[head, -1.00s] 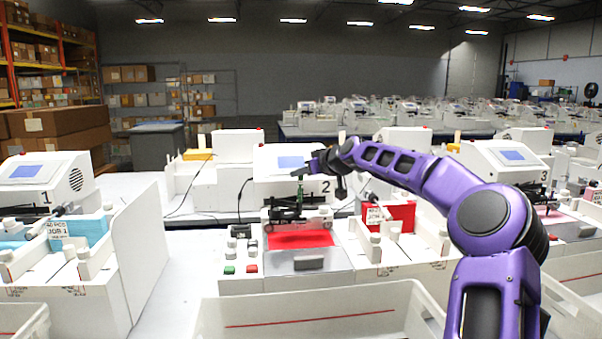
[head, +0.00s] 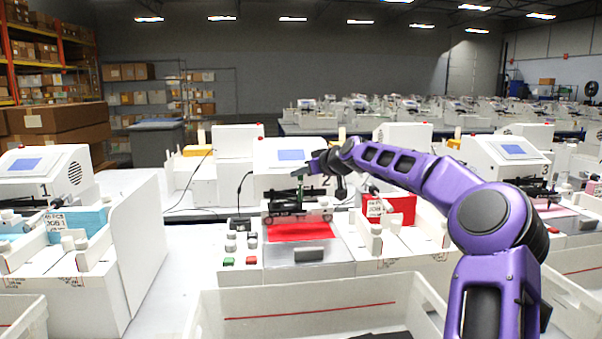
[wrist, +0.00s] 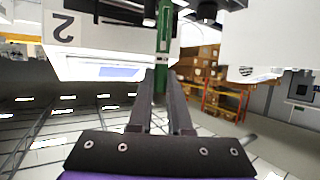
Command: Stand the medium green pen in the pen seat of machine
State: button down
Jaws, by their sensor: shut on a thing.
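The green pen (wrist: 164,30) is between the fingertips of my gripper (wrist: 160,72) in the wrist view, which appears upside down. My gripper (head: 304,172) is shut on the pen, above the front of machine 2 (head: 275,153). In the head view the pen (head: 300,188) hangs upright, with its lower end at the dark carriage (head: 298,216) over the red sheet. Whether the pen tip is inside the pen seat cannot be told, as the carriage and pen overlap there.
A white bin (head: 320,304) stands in front of machine 2. Machine 1 (head: 38,170) is at the left and machine 3 (head: 505,155) at the right. A red folder (head: 402,209) stands right of the red sheet (head: 298,231). Green and red buttons sit left of it.

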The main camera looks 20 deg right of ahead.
aim_at(302, 187)
jog(key=shift+f+b, duration=0.8)
jog(key=shift+f, duration=1.55)
jog(key=c, duration=0.8)
grip_release()
jog(key=shift+o, duration=0.2)
jog(key=v, duration=1.7)
jog(key=shift+s+r, duration=0.2)
